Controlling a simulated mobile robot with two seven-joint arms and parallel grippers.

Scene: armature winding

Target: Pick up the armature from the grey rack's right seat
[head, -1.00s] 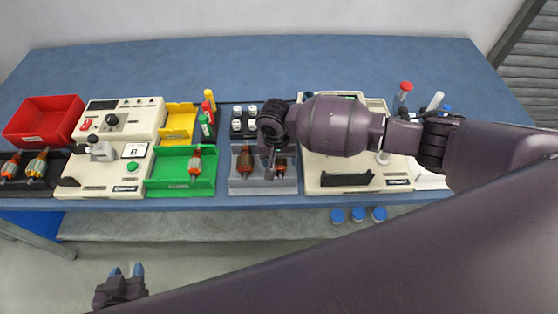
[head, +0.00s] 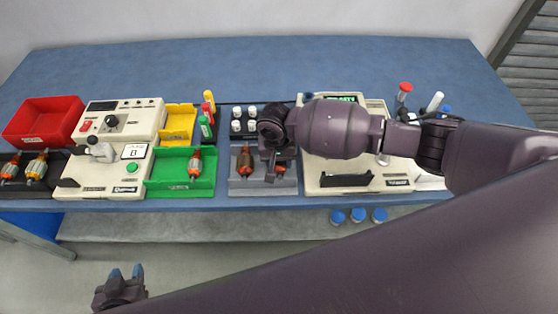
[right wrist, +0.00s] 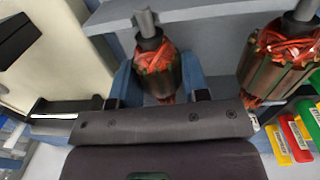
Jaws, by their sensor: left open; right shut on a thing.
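The grey rack (head: 262,187) stands near the table's front edge and bears two armatures with copper-coloured windings. The right-seat armature (head: 281,172) is largely covered by my right gripper (head: 276,172) in the head view. In the right wrist view this armature (right wrist: 157,70) sits between the blue fingers of my right gripper (right wrist: 158,82), which is shut on it, with its shaft pointing up in the picture. It looks still at the rack. The left-seat armature (head: 244,160) shows beside it, also in the right wrist view (right wrist: 280,58). My left gripper (head: 126,272) is open and empty, low in front of the table.
A green tray (head: 160,184) with an armature lies left of the rack. A cream machine (head: 388,168) stands close on the right. White-capped bottles (head: 244,119) stand behind the rack. The back of the blue table (head: 270,65) is clear.

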